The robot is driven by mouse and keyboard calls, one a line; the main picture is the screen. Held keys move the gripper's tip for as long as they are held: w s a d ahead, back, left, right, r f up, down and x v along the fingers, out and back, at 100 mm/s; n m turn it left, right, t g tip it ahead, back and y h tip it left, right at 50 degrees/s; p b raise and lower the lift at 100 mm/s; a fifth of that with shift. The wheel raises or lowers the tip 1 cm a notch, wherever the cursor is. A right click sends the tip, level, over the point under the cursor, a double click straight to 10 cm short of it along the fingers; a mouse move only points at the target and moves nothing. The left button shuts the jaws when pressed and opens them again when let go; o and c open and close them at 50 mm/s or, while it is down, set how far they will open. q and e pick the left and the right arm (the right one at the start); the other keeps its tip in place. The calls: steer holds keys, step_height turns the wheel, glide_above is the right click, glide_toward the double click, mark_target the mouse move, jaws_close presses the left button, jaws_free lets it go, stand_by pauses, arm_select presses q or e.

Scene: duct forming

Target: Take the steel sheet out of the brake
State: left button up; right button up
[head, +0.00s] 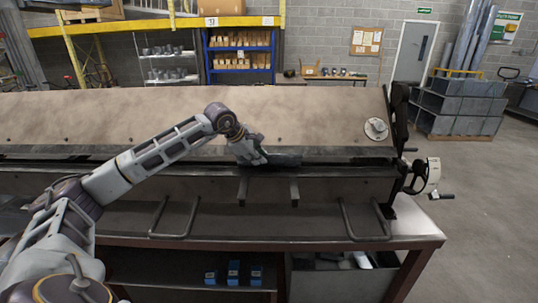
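The brake (320,115) is a long, wide machine with a pale upper beam, and it fills the middle of the head view. A small dark grey piece that looks like the steel sheet (286,160) lies at the slot below the beam, right of centre. My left arm reaches in from the left, and my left gripper (262,157) is at the left end of this piece, touching or very close to it. The fingers are small and dark against the slot, so their grip cannot be made out. My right gripper is not in view.
Two handles (365,220) stick out from the brake's front apron, with a handwheel (432,175) at its right end. Below are a shelf with blue boxes (233,272) and a grey bin (340,285).

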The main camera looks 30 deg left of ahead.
arm_select(q)
jaws_close()
steer(key=shift+r, duration=0.45)
stand_by(0.6)
